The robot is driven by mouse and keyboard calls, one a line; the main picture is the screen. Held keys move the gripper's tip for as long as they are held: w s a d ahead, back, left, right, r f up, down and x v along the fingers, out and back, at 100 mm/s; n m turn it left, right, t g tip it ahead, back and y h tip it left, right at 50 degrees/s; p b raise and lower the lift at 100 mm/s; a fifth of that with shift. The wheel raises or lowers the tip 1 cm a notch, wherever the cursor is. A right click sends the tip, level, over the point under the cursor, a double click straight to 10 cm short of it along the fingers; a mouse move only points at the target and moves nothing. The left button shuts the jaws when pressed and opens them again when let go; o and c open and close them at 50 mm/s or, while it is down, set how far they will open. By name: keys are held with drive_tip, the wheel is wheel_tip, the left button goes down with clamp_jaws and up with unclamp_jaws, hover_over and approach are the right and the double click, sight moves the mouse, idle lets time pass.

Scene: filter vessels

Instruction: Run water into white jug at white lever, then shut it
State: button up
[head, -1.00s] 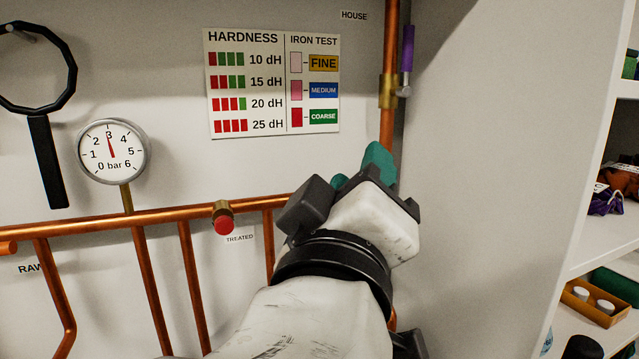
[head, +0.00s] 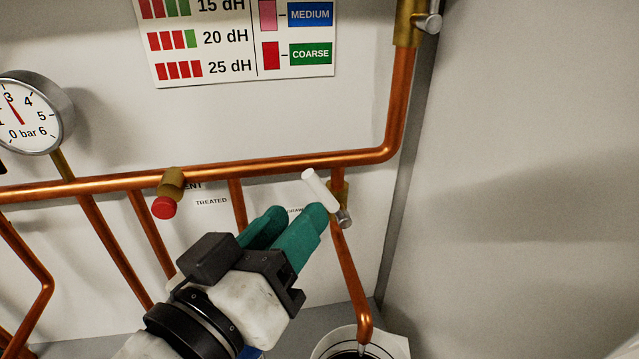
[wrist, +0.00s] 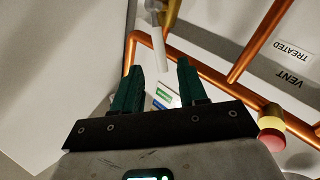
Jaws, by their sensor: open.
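The white lever (head: 321,190) sits on a brass valve on a thin copper pipe, slanting up and left from its pivot. In the wrist view, the white lever (wrist: 158,50) shows with its free end between the fingertips; I cannot tell the depth. My gripper (head: 297,217) is open and empty, its green fingers just below and left of the lever; the fingers also show in the wrist view (wrist: 158,68). The white jug (head: 392,342) is partly cut off at the bottom, under the copper spout (head: 364,330). Its inside looks dark; I see no clear stream.
A red-tipped brass valve (head: 166,205) juts out left of my gripper. A pressure gauge (head: 30,115) hangs at the left. A copper header pipe (head: 230,174) crosses above. A bare grey-white wall (head: 520,180) stands close on the right.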

sight(316, 194)
drive_tip(key=p+x, duration=0.1)
drive_tip(key=x, duration=0.4)
drive_tip(key=shift+w, duration=0.35)
clamp_jaws()
idle(0.4)
